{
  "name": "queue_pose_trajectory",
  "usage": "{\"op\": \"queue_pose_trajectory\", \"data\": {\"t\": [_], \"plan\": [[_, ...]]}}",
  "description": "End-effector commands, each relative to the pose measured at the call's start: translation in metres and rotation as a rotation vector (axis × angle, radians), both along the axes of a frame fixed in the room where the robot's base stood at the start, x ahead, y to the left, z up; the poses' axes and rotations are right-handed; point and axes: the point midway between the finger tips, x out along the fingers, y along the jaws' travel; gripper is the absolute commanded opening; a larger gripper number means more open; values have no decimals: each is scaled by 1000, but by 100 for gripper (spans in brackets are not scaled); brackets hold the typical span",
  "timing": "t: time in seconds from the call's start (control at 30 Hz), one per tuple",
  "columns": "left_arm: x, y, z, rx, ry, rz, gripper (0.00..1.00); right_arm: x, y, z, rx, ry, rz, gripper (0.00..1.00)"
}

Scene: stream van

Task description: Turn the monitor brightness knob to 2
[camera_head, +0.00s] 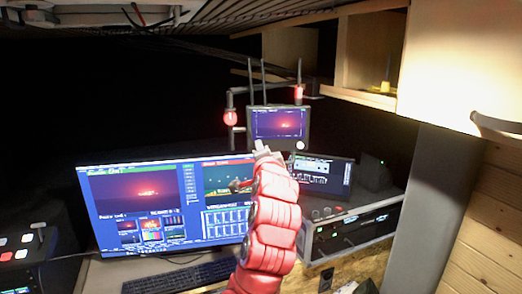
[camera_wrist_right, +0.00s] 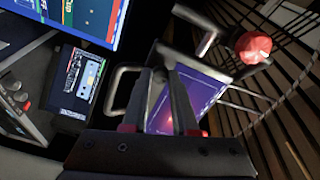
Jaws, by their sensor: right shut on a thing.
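The small monitor (camera_head: 278,122), with a dim red picture, hangs from a metal bracket above the desk. Its purple screen (camera_wrist_right: 196,90) also shows tilted in the right wrist view. My right gripper (camera_head: 262,148), on its red arm, reaches up to the monitor's lower left corner. In the right wrist view the fingers (camera_wrist_right: 168,68) close together at the monitor's bottom edge. They are shut on what seems to be the brightness knob, which they hide; its setting cannot be read. A pale round part (camera_head: 300,145) sits at the lower right corner. My left gripper is out of view.
A large screen (camera_head: 140,205) stands below left, with a keyboard (camera_head: 178,277) before it. A black device (camera_head: 322,174) and a rack unit (camera_head: 352,230) are to the right. A red lamp (camera_head: 230,118) is close by on the bracket.

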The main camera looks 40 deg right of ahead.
Motion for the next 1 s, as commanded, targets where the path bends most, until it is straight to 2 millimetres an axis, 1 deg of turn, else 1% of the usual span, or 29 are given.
{"op": "queue_pose_trajectory", "data": {"t": [0.53,0.57,0.7,0.73,1.0], "plan": [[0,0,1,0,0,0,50,0,0,-1,23,-11,0,0],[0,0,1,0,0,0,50,0,0,-1,23,-11,0,28],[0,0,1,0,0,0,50,0,0,0,22,-11,0,54],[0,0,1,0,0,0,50,0,0,0,22,-11,0,57],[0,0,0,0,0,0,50,0,0,0,22,-12,0,57]]}}
